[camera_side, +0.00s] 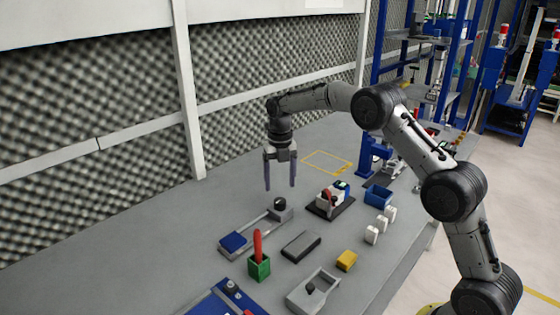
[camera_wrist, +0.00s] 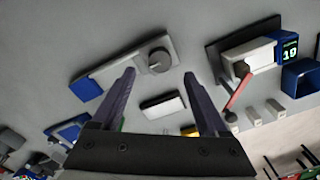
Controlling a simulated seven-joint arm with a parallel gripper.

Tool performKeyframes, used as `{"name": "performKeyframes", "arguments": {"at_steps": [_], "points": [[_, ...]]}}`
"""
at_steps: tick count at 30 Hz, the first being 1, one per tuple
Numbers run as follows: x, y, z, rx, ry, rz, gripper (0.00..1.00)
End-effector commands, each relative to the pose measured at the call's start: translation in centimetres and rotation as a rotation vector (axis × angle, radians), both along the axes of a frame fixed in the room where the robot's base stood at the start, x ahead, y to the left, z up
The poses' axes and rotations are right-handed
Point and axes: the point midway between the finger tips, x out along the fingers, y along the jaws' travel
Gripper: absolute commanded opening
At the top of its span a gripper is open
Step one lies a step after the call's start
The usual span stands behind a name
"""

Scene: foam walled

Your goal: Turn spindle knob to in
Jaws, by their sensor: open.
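A long grey unit (camera_side: 258,226) lies on the bench with a dark round knob (camera_side: 280,203) at one end and a blue block (camera_side: 234,242) at the other. In the wrist view the same knob (camera_wrist: 159,62) is grey and round, at the upper middle, and the blue end (camera_wrist: 87,89) lies to its left. No label on the knob is legible. My gripper (camera_side: 280,187) points down with its two fingers apart and empty, above the knob and not touching it. In the wrist view the knob appears between and beyond the fingertips (camera_wrist: 159,74).
A device with a red lever and a display (camera_wrist: 290,48) stands right of the knob. A green holder with a red handle (camera_side: 259,267), a dark flat box (camera_side: 301,246), a yellow block (camera_side: 346,260) and a blue bin (camera_side: 378,195) are nearby. A foam wall (camera_side: 90,110) stands behind.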

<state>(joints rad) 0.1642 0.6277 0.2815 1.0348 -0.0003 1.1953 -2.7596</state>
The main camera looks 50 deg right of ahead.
Motion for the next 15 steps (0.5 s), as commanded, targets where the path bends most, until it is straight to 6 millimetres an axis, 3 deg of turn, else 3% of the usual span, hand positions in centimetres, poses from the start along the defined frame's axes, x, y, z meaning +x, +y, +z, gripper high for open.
{"name": "performKeyframes", "arguments": {"at_steps": [6, 15], "points": [[0.1, 0.0, 4.6, -0.001, -0.004, 0.000, 0.77], [0.0, 0.0, 7.6, 0.000, 0.000, 0.000, 0.77]]}}
